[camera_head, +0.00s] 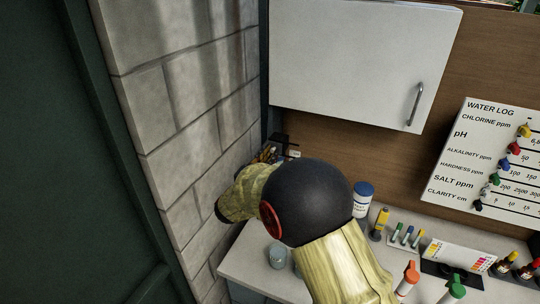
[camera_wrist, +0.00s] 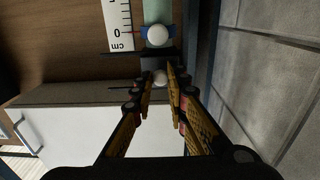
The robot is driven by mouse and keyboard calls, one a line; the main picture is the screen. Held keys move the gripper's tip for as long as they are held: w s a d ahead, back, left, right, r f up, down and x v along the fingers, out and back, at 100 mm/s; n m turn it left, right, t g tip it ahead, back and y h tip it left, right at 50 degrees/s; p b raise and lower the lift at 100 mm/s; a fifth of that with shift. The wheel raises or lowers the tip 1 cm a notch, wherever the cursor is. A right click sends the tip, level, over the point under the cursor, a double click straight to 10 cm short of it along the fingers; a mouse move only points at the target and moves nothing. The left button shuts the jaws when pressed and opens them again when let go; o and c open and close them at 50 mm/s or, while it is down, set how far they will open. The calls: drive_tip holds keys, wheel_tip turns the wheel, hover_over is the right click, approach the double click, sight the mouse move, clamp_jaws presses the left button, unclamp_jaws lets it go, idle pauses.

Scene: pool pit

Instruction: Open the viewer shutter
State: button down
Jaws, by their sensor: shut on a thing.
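In the wrist view my gripper (camera_wrist: 160,84) is shut on a small white knob (camera_wrist: 160,77), one fingertip on each side of it. The knob sits on a dark block or plate (camera_wrist: 152,58), which looks like the viewer shutter. Just above in the picture is a pale green tube (camera_wrist: 157,12) with a blue collar and another white ball (camera_wrist: 157,36). In the head view my gripper (camera_head: 266,154) is partly hidden behind my own arm, by the wall corner. A dark part of the viewer (camera_head: 282,141) shows just past it; the knob is hidden there.
A white wall cabinet (camera_head: 360,60) hangs close above my gripper, and a block wall (camera_head: 185,130) stands close on its left. A white scale strip (camera_wrist: 118,20) is beside the tube. The counter holds a bottle (camera_head: 362,197), vials and markers. A water log board (camera_head: 490,165) is at right.

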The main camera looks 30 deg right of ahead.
idle(0.4)
drive_tip(key=s+d, duration=0.1)
drive_tip(key=s, duration=0.1)
drive_tip(key=s+d, duration=0.2)
drive_tip(key=shift+s+d, duration=0.15)
drive_tip(key=shift+d, duration=0.05)
drive_tip(key=c, duration=1.8)
unclamp_jaws()
drive_tip(key=shift+o, duration=0.3)
drive_tip(key=shift+a, duration=0.1)
drive_tip(key=v, duration=1.2)
